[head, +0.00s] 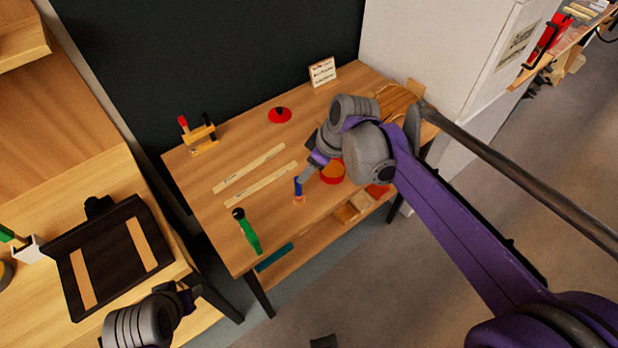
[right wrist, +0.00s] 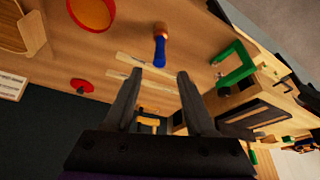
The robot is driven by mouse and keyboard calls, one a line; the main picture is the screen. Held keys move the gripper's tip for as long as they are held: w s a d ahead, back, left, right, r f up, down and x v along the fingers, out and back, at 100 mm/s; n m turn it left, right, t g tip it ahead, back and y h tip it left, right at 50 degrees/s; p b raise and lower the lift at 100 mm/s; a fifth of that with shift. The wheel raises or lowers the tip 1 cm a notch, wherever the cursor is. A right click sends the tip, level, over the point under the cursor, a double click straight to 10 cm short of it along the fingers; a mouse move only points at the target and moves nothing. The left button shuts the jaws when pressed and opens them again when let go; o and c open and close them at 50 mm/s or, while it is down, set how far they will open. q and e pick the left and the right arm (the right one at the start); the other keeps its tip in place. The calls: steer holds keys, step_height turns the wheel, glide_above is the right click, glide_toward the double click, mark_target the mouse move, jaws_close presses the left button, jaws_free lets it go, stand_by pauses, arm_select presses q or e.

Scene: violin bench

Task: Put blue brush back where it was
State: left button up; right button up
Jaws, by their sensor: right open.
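The blue brush (head: 298,188), with a blue part and an orange-brown end, is on the workbench near its front middle. It also shows in the right wrist view (right wrist: 160,47), beyond my fingertips; I cannot tell for sure whether it stands or lies. My right gripper (head: 307,171) is just above and beside the brush in the head view. In the right wrist view its two fingers (right wrist: 160,75) are apart with nothing between them. My left gripper (head: 192,293) is at the lower left, away from the brush; its fingers are too small to read.
A red round dish with orange contents (head: 332,174) stands right of the brush. Two pale labelled strips (head: 262,184) lie left of it, and a green clamp (head: 247,231) lies at the front left. A red disc (head: 280,115) and small sign (head: 322,72) are at the back.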

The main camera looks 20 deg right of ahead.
steer(key=s+d+f+m+t+h, duration=0.1)
steer(key=s+f+m, duration=0.2)
steer(key=s, duration=0.6)
steer(key=s+d+f+m+t+h, duration=0.1)
steer(key=s+f+m+h, duration=0.1)
steer(key=s+m, duration=0.3)
steer(key=s+f, duration=0.1)
steer(key=s, duration=0.3)
steer(key=shift+d+f, duration=0.2)
